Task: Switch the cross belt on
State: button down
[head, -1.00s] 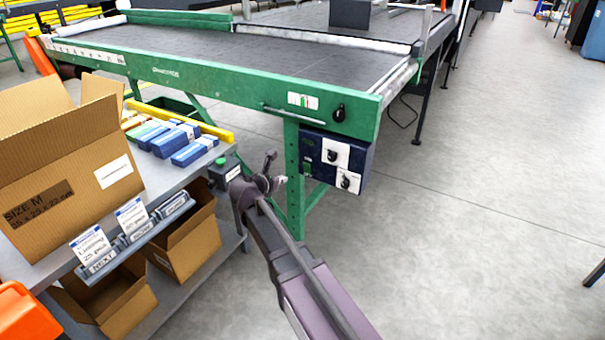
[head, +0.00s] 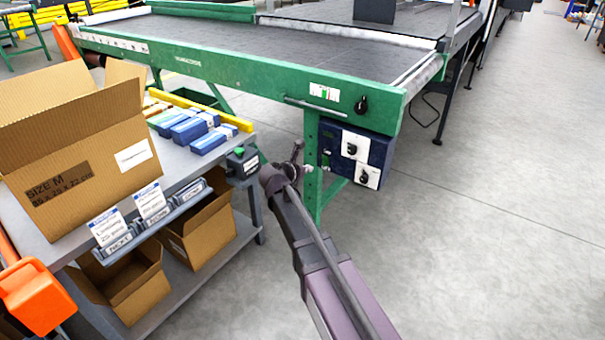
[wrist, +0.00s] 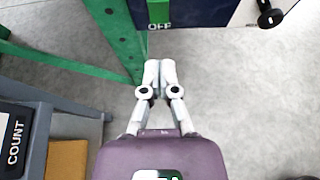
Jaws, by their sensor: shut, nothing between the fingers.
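The cross belt (head: 300,55) is a dark belt table in a green frame. A dark blue control box (head: 333,137) hangs under its near corner, with two white plates bearing black knobs, an upper knob (head: 351,149) and a lower knob (head: 364,178). A black knob (head: 361,104) sits on the green frame above.
A green leg (head: 312,175) stands close beside my gripper. A grey bench (head: 185,180) at left carries a carton (head: 75,150), blue packs (head: 195,130) and a small box with a green button (head: 242,162). Open floor (head: 480,230) lies to the right.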

aim_at(325, 160)
jog(key=x, duration=0.3)
jog(key=r+b+x, duration=0.1)
jog(key=x, duration=0.3)
jog(key=shift+w+d, duration=0.25)
jog(key=shift+w, duration=0.1)
jog(key=shift+w+d+r, duration=0.1)
jog(key=shift+w+d, duration=0.4)
jog(key=shift+w, duration=0.1)
